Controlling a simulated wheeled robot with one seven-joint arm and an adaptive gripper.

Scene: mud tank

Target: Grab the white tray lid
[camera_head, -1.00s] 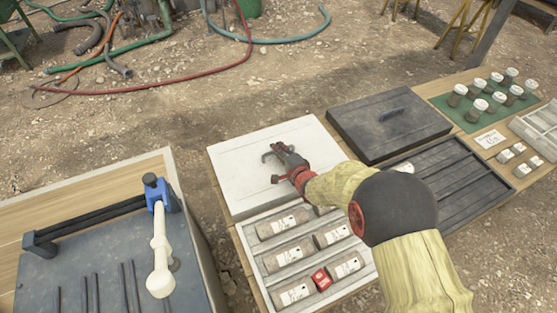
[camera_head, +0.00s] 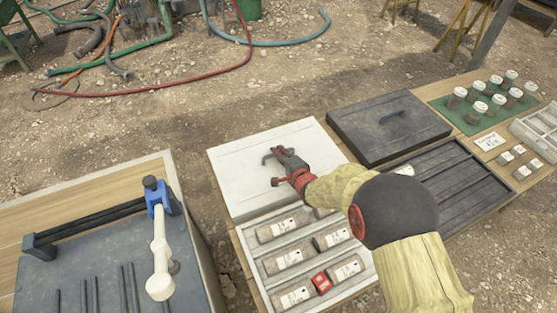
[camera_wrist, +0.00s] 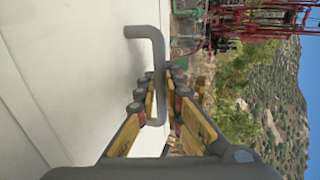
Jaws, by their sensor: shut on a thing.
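The white tray lid (camera_head: 240,170) lies flat at the back of the table, behind the open white tray (camera_head: 262,253). It has a grey bar handle (camera_wrist: 150,50), which fills the middle of the wrist view. My gripper (camera_head: 277,168) is over the middle of the lid. In the wrist view its yellow fingers (camera_wrist: 164,100) are shut on the handle, one on each side of the bar. My forearm hides part of the lid's right edge and part of the tray.
A dark lid (camera_head: 385,125) and a dark slotted tray (camera_head: 455,185) are close on the right. A bench (camera_head: 90,270) with a blue-clamped white lever stands left, across a gap.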

